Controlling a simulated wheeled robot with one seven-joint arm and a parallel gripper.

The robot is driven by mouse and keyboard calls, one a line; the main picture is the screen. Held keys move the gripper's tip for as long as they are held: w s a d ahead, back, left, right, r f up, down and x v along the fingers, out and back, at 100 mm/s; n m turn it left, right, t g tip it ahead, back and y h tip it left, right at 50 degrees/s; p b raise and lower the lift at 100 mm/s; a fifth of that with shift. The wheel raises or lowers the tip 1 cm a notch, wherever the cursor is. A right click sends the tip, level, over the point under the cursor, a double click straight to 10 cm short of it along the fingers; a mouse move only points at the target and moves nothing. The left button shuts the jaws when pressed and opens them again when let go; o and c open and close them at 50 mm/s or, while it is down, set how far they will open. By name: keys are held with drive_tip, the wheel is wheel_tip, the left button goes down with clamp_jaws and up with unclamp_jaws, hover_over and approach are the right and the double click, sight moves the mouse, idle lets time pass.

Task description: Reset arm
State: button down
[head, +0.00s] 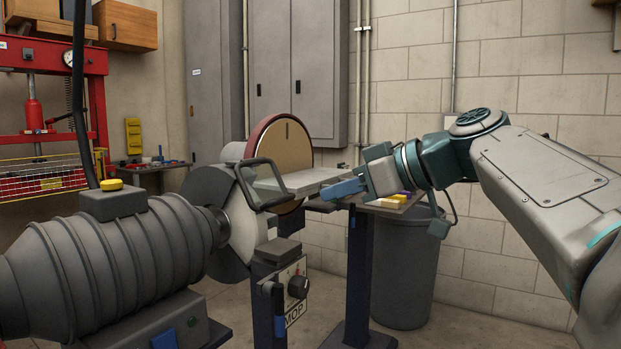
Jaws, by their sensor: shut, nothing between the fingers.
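My gripper (342,189) is at the end of my arm, which reaches in from the right side of the head view. Its blue fingers are shut with nothing between them and point left. In the picture they lie at the right end of the grey work rest (310,180) of a disc sander (287,150). I cannot tell whether the fingers touch the rest or are apart from it.
A large grey ribbed motor (110,250) fills the lower left. A red press (50,100) is at far left. Grey cabinets (300,65) and a block wall stand behind.

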drive_tip(key=s+d+f+m+g+h+p, duration=0.1)
drive_tip(key=s+d+m+h+p, duration=0.3)
drive_tip(key=p, duration=1.3)
drive_tip(key=s+d+f+m+g+h+p, duration=0.2)
drive_tip(key=s+d+m+h+p, duration=0.3)
drive_tip(key=s+p, duration=0.8)
drive_tip(key=m+g+h+p, duration=0.1)
drive_tip(key=m+h+p, duration=0.1)
drive_tip(key=p, duration=0.2)
drive_tip(key=shift+d+f+m+h, duration=0.25)
drive_tip(key=shift+f+m+h, duration=0.05)
